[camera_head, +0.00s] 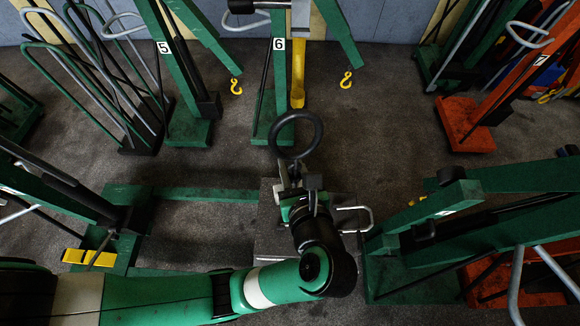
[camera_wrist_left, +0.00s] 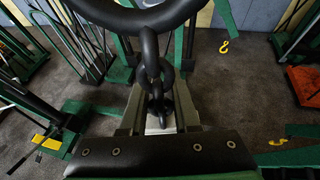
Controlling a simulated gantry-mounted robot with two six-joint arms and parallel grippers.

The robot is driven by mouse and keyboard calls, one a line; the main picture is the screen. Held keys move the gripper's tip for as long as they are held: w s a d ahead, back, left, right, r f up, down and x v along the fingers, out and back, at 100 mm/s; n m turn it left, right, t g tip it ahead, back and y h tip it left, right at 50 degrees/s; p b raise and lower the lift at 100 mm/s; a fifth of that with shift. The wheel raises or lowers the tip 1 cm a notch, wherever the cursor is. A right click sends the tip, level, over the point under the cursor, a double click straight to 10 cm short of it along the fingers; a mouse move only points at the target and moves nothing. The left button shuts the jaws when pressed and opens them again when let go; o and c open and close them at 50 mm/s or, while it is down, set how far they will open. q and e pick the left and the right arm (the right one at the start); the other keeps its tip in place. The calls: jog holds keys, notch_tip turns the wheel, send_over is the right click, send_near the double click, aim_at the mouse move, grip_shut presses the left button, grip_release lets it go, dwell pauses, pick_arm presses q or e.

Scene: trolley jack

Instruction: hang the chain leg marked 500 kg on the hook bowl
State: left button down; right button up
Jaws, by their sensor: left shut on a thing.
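My left gripper (camera_head: 291,178) reaches in from the lower left and is shut on a dark chain, just below a large dark ring (camera_head: 314,123). In the left wrist view the ring (camera_wrist_left: 120,24) fills the top edge, and dark chain links (camera_wrist_left: 152,68) run down from it between the fingers (camera_wrist_left: 157,115). Yellow hooks (camera_head: 236,87) and (camera_head: 346,80) hang from green cranes beyond the gripper, apart from the ring. One yellow hook also shows in the left wrist view (camera_wrist_left: 224,46). No 500 kg marking is readable. My right gripper is out of view.
A grey block or plate (camera_head: 270,242) with a metal handle (camera_head: 358,209) is below my gripper. Green cranes stand left (camera_head: 125,215) and right (camera_head: 415,275); an orange one (camera_head: 465,128) stands at the right. Carpet (camera_head: 395,130) is open between the ring and the orange base.

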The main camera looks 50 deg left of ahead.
pick_arm(q)
jog(key=w+a+f+b, duration=0.6)
jog(key=w+a, duration=0.3)
jog(key=shift+a+b, duration=0.35)
jog(key=shift+b, duration=0.05)
dwell(1.5)
dwell(0.5)
jog(key=c, duration=0.6)
grip_release()
jog(key=shift+o, duration=0.2)
jog(key=shift+f, duration=0.15)
